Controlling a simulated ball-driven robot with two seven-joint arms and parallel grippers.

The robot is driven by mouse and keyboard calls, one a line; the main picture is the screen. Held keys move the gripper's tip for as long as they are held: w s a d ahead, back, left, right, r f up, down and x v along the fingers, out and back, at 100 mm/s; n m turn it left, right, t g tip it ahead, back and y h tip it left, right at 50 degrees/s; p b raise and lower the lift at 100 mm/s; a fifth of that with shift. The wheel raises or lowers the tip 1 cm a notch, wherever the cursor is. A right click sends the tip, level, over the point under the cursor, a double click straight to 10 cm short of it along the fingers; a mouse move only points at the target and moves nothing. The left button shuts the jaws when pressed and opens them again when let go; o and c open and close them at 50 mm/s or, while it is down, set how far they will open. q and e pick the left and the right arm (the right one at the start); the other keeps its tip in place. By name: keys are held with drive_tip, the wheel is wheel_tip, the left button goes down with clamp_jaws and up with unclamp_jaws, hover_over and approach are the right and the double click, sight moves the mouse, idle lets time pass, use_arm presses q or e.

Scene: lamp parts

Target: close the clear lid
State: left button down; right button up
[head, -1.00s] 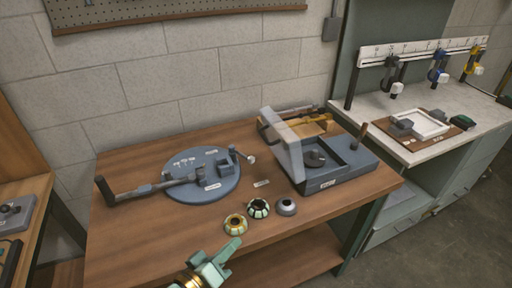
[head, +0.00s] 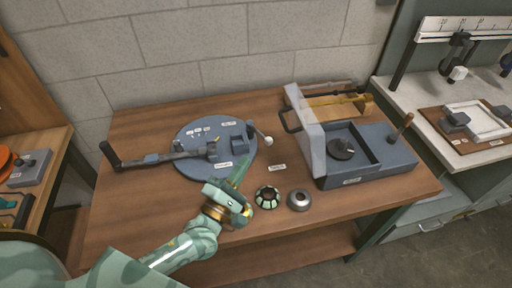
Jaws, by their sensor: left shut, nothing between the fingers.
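The clear lid (head: 307,132) is a pale see-through panel. It stands open, raised steeply along the left side of the blue-grey box (head: 385,166), with a dark handle (head: 290,121) on its left face. The box's recess is uncovered and holds a dark round knob-like part (head: 342,149). My left gripper (head: 240,172) is shut and empty. It is over the table's front part, left of and nearer than the lid, clearly apart from it. My right gripper is not in view.
A round blue plate (head: 190,165) with a long crank lever (head: 150,161) lies left of the box. A green-and-white ring (head: 268,197) and a silver ring (head: 299,200) sit in front. A wooden-handled lever (head: 402,127) rises at the box's right.

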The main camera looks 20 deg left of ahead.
use_arm(q)
drive_tip(key=d+x, duration=0.2)
drive_tip(key=x, duration=0.9)
drive_tip(key=shift+d+r+p, duration=0.35)
drive_tip(key=shift+r+p, duration=0.05)
drive_tip(key=shift+p, duration=0.05)
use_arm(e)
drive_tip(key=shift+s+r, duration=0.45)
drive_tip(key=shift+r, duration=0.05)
use_arm(q)
drive_tip(key=shift+s, duration=0.1)
